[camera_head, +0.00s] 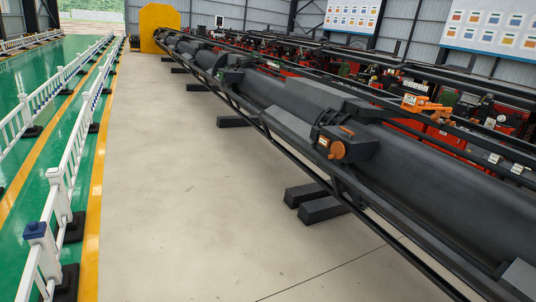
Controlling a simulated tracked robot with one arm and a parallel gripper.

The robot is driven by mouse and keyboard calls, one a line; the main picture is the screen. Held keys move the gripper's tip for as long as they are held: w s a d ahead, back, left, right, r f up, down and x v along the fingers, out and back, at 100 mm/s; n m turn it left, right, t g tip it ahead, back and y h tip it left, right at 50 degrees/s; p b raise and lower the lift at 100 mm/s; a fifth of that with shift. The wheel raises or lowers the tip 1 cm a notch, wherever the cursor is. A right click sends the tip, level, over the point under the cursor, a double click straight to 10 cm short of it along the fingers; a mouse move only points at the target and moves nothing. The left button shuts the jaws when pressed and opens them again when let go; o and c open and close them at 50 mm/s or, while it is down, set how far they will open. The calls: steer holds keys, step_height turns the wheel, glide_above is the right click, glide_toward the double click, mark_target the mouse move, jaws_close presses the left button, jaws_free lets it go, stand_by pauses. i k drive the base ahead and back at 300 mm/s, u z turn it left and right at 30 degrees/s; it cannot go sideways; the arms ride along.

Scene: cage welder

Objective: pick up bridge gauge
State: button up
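An orange tool-like object (424,104) with dark markings lies on or against the upper rail of the long dark machine (350,115), right of centre. It may be the bridge gauge, but it is too small to be sure. No other thing in view clearly looks like a gauge. My gripper is not in view, so I cannot tell whether it is open or shut.
A white fence (66,165) runs along the left beside a yellow stripe. The grey floor (190,210) between is clear.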

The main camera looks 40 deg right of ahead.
mark_target(410, 103)
steer(key=z, duration=2.05)
steer(key=i, duration=1.9)
steer(key=u, duration=0.35)
